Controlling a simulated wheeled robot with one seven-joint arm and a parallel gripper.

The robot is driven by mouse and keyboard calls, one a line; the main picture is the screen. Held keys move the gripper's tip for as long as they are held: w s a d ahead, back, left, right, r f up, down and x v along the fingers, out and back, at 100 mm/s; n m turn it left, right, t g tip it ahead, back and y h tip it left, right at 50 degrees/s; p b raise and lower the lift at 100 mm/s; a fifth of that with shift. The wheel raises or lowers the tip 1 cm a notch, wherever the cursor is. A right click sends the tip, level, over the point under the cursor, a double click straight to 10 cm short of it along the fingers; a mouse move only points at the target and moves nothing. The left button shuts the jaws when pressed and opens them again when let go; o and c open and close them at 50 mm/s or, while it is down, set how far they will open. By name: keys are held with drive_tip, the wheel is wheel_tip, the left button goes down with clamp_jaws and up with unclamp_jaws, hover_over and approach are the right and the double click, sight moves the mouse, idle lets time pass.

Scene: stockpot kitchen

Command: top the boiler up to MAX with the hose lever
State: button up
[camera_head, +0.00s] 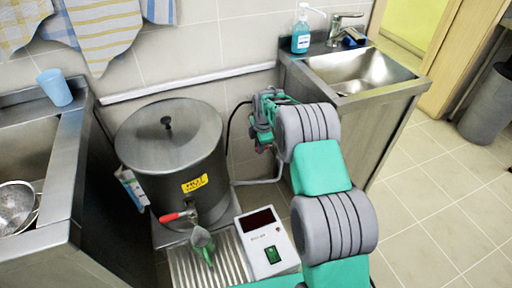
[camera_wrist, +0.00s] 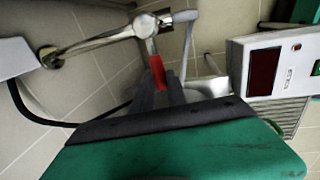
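The boiler (camera_head: 170,150) is a round steel pot with its lid on, a yellow label and a red-handled tap (camera_head: 180,215). A pale strip with markings (camera_head: 132,188) is on its left side, too small to read. My gripper (camera_head: 262,138) is by the wall, right of the boiler. In the wrist view, the red hose lever (camera_wrist: 157,72) hangs from a metal valve (camera_wrist: 146,25) on a pipe. My gripper's dark fingers (camera_wrist: 160,92) are close together on both sides of the lever's lower end and look shut on it. The water level is hidden.
A white box with a dark display and green switch (camera_head: 266,242) stands right of the tap, and also shows in the wrist view (camera_wrist: 275,70). A sink (camera_head: 355,72) with soap (camera_head: 301,32) is at right.

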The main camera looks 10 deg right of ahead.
drive_tip(key=o, duration=0.4)
wheel_tip(320, 180, up, 8)
drive_tip(key=s+p, duration=0.1)
drive_tip(key=shift+s+d+f, duration=0.15)
drive_tip(key=shift+s+f, duration=0.05)
drive_tip(key=shift+s, duration=0.05)
drive_tip(key=s+r+m+p, duration=0.5)
drive_tip(key=s+r, duration=0.2)
drive_tip(key=r, duration=0.4)
drive_tip(key=s+r+m+p, duration=0.4)
drive_tip(key=s+r, duration=0.3)
drive_tip(key=r, duration=0.4)
drive_tip(key=s+r+m+p, duration=0.3)
drive_tip(key=s+m, duration=0.2)
drive_tip(key=s, duration=0.4)
drive_tip(key=s+r+m+t+p, duration=0.1)
drive_tip(key=s+r+m+p, duration=0.3)
drive_tip(key=s, duration=0.5)
drive_tip(key=shift+s+a+r+m, duration=0.3)
drive_tip(key=shift+s+m, duration=0.1)
drive_tip(key=shift+m, duration=0.6)
